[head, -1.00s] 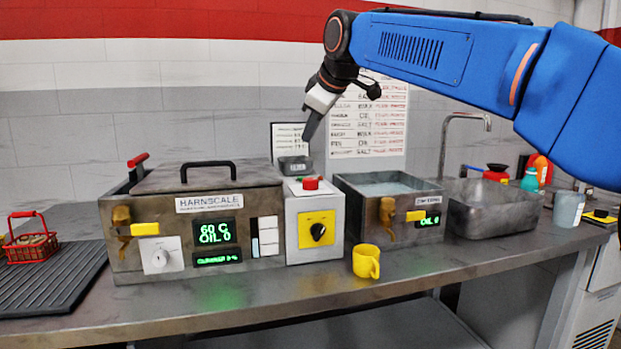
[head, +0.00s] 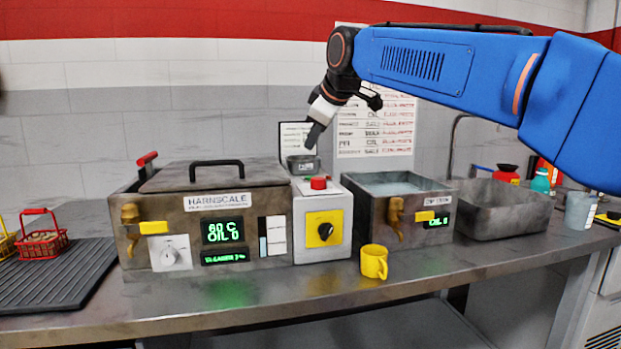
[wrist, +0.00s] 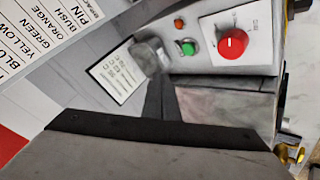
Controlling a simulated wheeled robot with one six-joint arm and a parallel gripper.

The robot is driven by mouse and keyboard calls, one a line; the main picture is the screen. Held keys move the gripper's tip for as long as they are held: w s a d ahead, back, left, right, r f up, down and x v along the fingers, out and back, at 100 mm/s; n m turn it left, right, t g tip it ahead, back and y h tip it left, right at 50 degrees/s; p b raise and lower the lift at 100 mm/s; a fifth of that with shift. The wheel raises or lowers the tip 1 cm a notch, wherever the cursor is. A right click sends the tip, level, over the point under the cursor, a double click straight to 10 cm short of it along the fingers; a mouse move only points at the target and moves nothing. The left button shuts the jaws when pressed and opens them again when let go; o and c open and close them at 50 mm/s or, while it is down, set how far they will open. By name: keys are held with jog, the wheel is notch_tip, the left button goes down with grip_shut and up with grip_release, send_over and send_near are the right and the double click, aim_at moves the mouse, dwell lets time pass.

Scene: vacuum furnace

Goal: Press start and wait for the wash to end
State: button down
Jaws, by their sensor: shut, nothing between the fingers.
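The washer labelled HARNSCALE (head: 182,205) stands on the bench with its lid (head: 215,176) shut. Its green display (head: 222,231) seems to read 80 C and OIL 0; the small line below is hard to read. Right of it is a grey control box (head: 343,206) with a red button (head: 318,183) on top and a black knob (head: 325,231) on a yellow plate. In the wrist view a green button (wrist: 187,48) lies beside a red knob (wrist: 233,43) and a small orange lamp (wrist: 179,24). My gripper (head: 313,142) is shut and empty, above the box's back edge, apart from the buttons.
An open tank (head: 395,213) with liquid stands right of the box, then a grey basin (head: 500,213). A yellow mug (head: 373,262) stands at the front. A small card (head: 292,140) stands behind the box.

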jog(key=shift+f, duration=2.7)
jog(key=shift+f, duration=0.8)
dwell(0.8)
jog(key=shift+r, duration=0.8)
jog(key=shift+r, duration=2.5)
